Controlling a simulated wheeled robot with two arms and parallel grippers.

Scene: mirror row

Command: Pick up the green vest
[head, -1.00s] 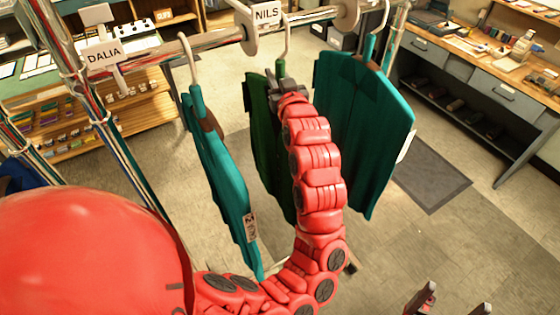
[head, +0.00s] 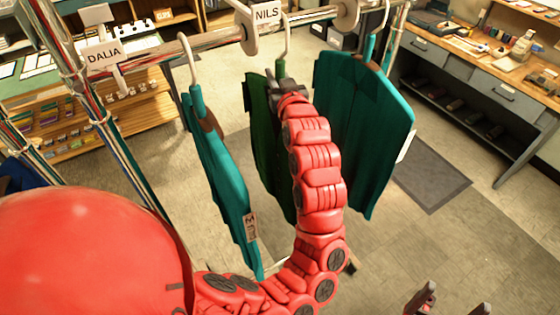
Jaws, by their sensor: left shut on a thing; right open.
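The dark green vest (head: 262,135) hangs from a hook on the metal rail, between two teal vests. My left gripper (head: 280,78) is at the top of the green vest, near its hanger, and is shut on it. My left arm covers much of the vest's right side. My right gripper (head: 452,299) is at the bottom right edge, open and empty, with only its fingertips showing.
One teal vest (head: 222,175) hangs to the left and another teal vest (head: 365,130) to the right, both close by. The rail (head: 210,37) carries a DALIA sign (head: 104,54) and a NILS sign (head: 267,13). A workbench (head: 490,75) stands at the right.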

